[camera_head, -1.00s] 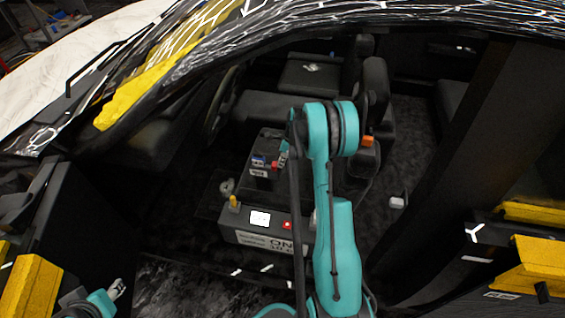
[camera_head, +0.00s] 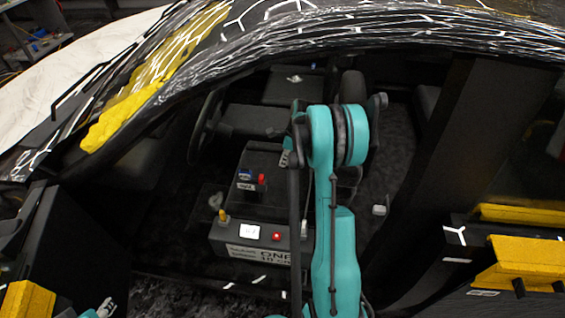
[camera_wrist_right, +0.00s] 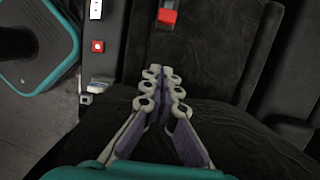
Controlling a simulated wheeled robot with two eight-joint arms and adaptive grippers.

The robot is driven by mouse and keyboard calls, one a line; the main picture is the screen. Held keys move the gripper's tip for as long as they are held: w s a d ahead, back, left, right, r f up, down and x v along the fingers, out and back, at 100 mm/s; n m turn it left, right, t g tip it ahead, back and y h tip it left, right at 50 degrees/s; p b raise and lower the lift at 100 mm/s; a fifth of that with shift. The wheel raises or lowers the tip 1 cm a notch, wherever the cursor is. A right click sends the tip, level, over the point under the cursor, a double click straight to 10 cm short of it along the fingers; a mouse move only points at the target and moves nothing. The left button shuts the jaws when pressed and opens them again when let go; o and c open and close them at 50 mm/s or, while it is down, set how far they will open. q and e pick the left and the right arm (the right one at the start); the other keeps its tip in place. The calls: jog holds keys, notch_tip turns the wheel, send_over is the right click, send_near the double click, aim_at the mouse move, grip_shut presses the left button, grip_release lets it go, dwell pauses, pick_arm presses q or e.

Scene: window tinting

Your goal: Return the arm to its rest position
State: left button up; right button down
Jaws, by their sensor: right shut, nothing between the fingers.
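My right arm (camera_head: 335,225) is teal and reaches forward into the car's open door space. Its gripper (camera_head: 286,158) shows small beside the arm's far end, over the car's interior. In the right wrist view the two grey fingers of the right gripper (camera_wrist_right: 163,80) lie close together with nothing between them. Below it are a dark seat surface (camera_wrist_right: 215,50) and a red buckle (camera_wrist_right: 168,15). My left gripper (camera_head: 103,309) shows only as a small tip at the bottom left edge; its fingers are mostly cut off.
A black box with labels and a red button (camera_head: 262,240) stands low inside the car, left of my arm. A steering wheel (camera_head: 205,125) is further left. The roof edge (camera_head: 300,50) arches above. Yellow padded pieces (camera_head: 520,262) sit at the right.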

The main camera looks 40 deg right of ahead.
dwell(0.4)
jog(key=s+a+r+n+t+h, duration=0.1)
jog(key=s+a+r+n, duration=0.2)
jog(key=a+r+n, duration=0.5)
jog(key=s+a+r+n+t+h, duration=0.1)
jog(key=s+a+r+n, duration=0.1)
jog(key=a+r+n, duration=0.65)
jog(key=s+a+n+t, duration=0.3)
jog(key=s+a+n, duration=0.8)
jog(key=s+a, duration=0.2)
jog(key=shift+s+a, duration=0.15)
jog(key=shift+a, duration=0.65)
